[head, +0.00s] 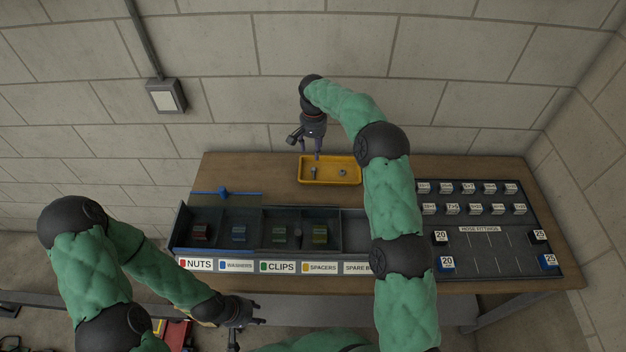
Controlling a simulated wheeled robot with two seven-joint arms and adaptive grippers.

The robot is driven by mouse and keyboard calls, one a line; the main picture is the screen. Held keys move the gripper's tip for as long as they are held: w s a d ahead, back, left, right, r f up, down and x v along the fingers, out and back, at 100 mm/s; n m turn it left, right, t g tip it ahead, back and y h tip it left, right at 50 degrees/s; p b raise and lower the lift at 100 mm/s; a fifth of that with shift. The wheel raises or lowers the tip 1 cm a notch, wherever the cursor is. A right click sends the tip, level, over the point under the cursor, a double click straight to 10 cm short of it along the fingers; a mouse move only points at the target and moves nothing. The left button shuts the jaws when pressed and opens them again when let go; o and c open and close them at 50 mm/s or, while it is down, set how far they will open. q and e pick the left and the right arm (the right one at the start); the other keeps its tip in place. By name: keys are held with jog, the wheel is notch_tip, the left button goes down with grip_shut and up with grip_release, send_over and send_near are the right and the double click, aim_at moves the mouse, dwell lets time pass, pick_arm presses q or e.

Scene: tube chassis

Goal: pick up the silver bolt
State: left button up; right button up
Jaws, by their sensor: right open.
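A yellow tray (345,181) lies at the back of the wooden table. A small grey, upright-looking piece (313,173) in its left part looks like the silver bolt. A small grey ring-like piece (343,173) lies to its right. My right gripper (317,156) points down over the tray's left part, close above the bolt. It is open, with nothing seen in it; whether it touches the bolt is hard to tell. My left gripper (258,313) is low in front of the table's front edge, and its jaw state is unclear.
A dark bin row (340,245) labelled nuts, washers, clips and spacers stands in front of the tray. A dark board (490,247) with labelled blocks lies at the right. A blue item (224,193) sits left of the tray. My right arm hides part of the table.

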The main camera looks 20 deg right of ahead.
notch_tip(320, 180, down, 3)
jog(key=b, duration=0.2)
send_over(314, 173)
jog(key=f, duration=0.5)
jog(key=shift+s+a+f, duration=0.2)
jog(key=shift+s+f, duration=0.05)
jog(key=shift+s, duration=0.05)
jog(key=f, duration=0.4)
jog(key=shift+w+d+b, duration=0.3)
jog(key=shift+f, duration=0.5)
pick_arm(q)
notch_tip(314, 173, down, 4)
jog(key=shift+r, duration=0.2)
pick_arm(e)
jog(key=c, duration=1.1)
